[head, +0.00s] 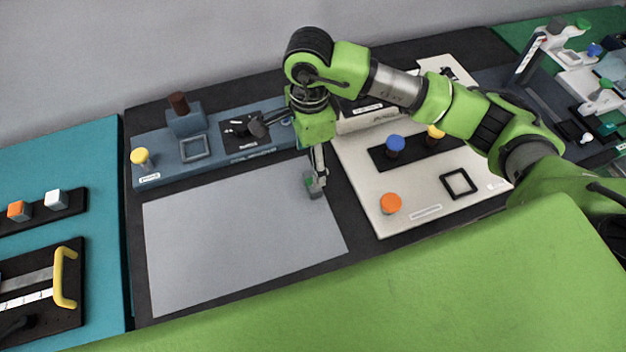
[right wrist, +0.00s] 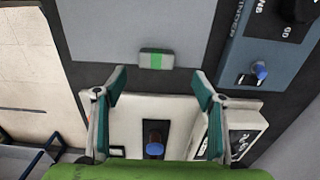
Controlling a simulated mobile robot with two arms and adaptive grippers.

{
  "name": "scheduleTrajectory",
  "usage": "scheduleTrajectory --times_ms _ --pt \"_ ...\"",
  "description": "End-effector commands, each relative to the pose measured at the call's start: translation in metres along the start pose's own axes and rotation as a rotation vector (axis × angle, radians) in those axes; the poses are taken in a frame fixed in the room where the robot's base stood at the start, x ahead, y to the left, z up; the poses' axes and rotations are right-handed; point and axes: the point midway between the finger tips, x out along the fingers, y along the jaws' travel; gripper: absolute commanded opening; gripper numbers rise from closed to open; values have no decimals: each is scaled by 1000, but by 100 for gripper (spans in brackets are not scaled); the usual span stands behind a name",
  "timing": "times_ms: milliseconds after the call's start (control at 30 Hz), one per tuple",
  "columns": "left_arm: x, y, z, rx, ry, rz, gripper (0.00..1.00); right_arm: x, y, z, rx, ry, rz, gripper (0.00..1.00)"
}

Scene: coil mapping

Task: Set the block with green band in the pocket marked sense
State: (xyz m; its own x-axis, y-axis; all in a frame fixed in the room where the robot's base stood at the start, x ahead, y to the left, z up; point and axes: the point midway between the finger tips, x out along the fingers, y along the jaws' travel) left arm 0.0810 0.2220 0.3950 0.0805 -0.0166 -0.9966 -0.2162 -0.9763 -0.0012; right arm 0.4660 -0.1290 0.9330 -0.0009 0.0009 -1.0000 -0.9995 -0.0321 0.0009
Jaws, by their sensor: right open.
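The block with green band (right wrist: 156,60) is a small grey block with a green stripe. In the right wrist view it lies at the edge of the grey mat, just beyond the fingertips and between their lines. In the head view the block (head: 316,191) is partly hidden under my right gripper (head: 315,180), which points down. In the right wrist view the right gripper (right wrist: 159,78) is open and empty. A square pocket (head: 195,148) sits on the blue-grey panel, and a black square frame (head: 458,183) is on the white board. I cannot read which is marked sense. My left gripper is not in view.
The grey mat (head: 235,235) is mostly bare. The blue-grey panel (head: 280,137) behind it carries a brown-topped post (head: 180,103) and a yellow knob (head: 139,157). The white board (head: 360,180) at right carries blue (head: 396,143) and orange (head: 390,203) knobs. A teal table (head: 60,160) stands left.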

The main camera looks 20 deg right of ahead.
Motion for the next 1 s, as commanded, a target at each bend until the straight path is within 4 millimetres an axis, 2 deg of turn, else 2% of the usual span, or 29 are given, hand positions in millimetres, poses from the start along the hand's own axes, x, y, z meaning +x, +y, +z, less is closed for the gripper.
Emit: scheduleTrajectory --times_ms 100,267,367,467,600,900,967,1000 --pt "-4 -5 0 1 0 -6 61 15 0 0 -1 0 2 64" --pt "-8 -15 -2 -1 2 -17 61 24 1 0 -1 0 1 64" --pt "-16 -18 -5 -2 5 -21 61 33 5 -2 -2 0 4 64" --pt "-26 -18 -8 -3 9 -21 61 47 8 -4 0 0 5 64" --pt "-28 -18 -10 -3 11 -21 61 67 8 -4 -1 0 3 64" --pt "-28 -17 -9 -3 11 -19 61 74 7 -4 -3 0 -1 64" --pt "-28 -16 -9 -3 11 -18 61 74 7 -4 -3 0 -1 51" --pt "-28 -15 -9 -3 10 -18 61 74 7 -4 -3 0 -1 40"
